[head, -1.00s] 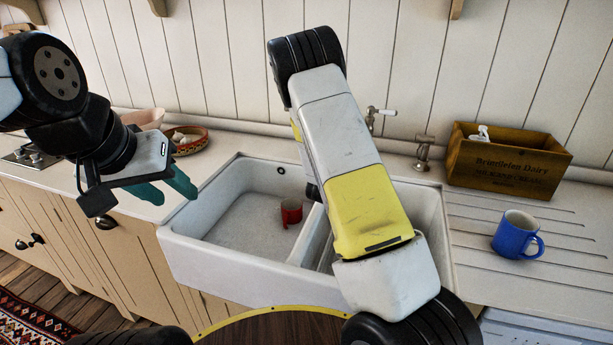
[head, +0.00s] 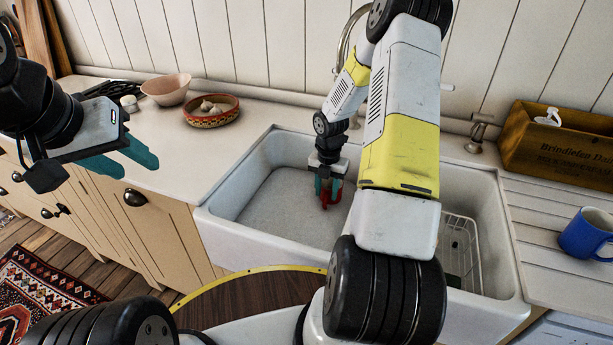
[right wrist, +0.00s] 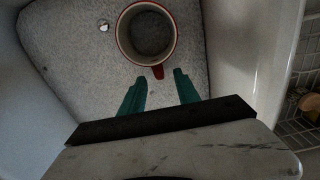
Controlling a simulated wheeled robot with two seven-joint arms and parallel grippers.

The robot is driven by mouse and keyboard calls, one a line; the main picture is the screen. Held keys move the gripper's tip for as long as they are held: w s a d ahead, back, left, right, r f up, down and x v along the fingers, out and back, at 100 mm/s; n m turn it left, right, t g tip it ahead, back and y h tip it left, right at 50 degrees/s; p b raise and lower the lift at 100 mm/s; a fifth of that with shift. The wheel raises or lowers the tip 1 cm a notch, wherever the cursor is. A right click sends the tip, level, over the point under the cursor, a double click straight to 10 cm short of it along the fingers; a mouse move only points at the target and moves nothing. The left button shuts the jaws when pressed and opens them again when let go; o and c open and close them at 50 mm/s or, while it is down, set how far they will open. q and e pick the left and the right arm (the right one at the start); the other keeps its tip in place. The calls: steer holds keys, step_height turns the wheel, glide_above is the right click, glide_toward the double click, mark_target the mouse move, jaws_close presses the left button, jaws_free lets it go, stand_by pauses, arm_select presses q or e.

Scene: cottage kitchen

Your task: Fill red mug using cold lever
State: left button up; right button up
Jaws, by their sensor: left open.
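The red mug (head: 337,188) is in the left basin of the white sink (head: 262,248), mostly hidden by my right gripper (head: 327,192). In the right wrist view the mug (right wrist: 121,40) stands upright and looks empty, its handle (right wrist: 158,72) towards my gripper. My right gripper (right wrist: 159,78) is open, a teal fingertip on each side of the handle's end, not closed on it. My left gripper (head: 143,163) is open and empty above the left counter. A curved metal spout (head: 344,42) and a white lever tip (head: 447,87) show around my right arm, which hides the rest.
A metal fitting (head: 478,132) stands behind the right basin, which holds a wire rack (head: 462,238). A wooden crate (head: 560,150) and a blue mug (head: 588,235) are at right. A pink bowl (head: 166,88) and a patterned bowl (head: 211,111) stand on the left counter.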

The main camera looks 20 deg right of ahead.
mark_target(325, 207)
steer(key=shift+f, duration=0.35)
step_height(325, 207, down, 7)
steer(key=shift+w+f, duration=0.1)
steer(key=shift+f, duration=0.1)
jaws_close()
stand_by(1.3)
